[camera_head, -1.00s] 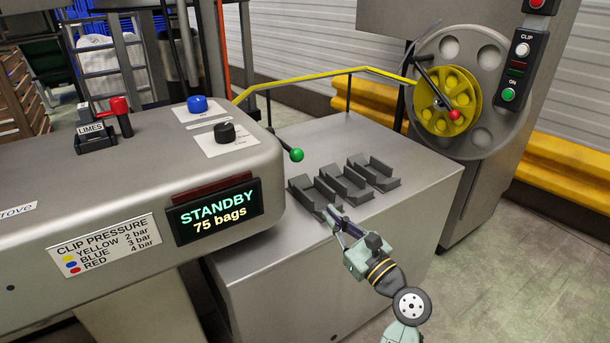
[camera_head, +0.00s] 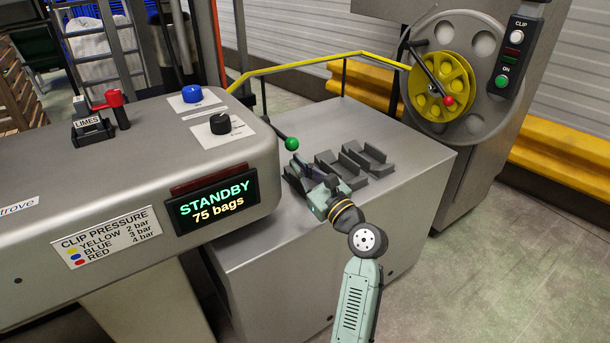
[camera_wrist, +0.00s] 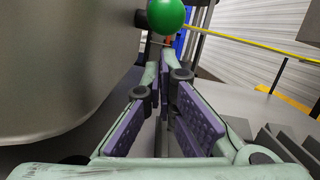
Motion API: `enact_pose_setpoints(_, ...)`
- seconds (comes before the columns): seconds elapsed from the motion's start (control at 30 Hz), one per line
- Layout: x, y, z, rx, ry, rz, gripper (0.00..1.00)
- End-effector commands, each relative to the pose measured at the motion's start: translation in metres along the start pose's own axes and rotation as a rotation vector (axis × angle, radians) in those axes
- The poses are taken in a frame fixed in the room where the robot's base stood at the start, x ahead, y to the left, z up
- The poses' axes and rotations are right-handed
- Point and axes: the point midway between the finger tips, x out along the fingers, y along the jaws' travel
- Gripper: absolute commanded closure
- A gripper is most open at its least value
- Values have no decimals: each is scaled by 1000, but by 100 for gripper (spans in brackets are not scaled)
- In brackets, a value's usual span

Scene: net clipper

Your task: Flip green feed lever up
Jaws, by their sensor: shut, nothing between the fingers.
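The green feed lever is a dark rod ending in a green ball knob (camera_head: 291,144), sticking out from the machine's right end above the steel cabinet top. My gripper (camera_head: 299,166) is just below and slightly right of the knob in the head view, over the dark grey holders. In the wrist view the green knob (camera_wrist: 166,15) is at the top centre, beyond and above the fingertips of my gripper (camera_wrist: 163,62). The fingers are shut with nothing held. I cannot tell whether they touch the lever. Part of the lever's rod is hidden behind the knob in the wrist view.
Dark grey holders (camera_head: 368,158) stand on the cabinet top (camera_head: 285,210). The rounded machine housing (camera_head: 240,165) is close on the left. A yellow rail (camera_head: 310,61) runs behind to the yellow reel (camera_head: 436,90). The cabinet top's right part is clear.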

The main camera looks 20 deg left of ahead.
Motion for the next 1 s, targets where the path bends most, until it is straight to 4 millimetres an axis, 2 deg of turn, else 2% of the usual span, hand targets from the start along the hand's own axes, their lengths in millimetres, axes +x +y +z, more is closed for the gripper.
enact_pose_setpoints(0.47, 1, 0, 6, 1, 0, 0, 100)
enact_pose_setpoints(1.0, 2, -6, 22, 2, -1, 0, 100)
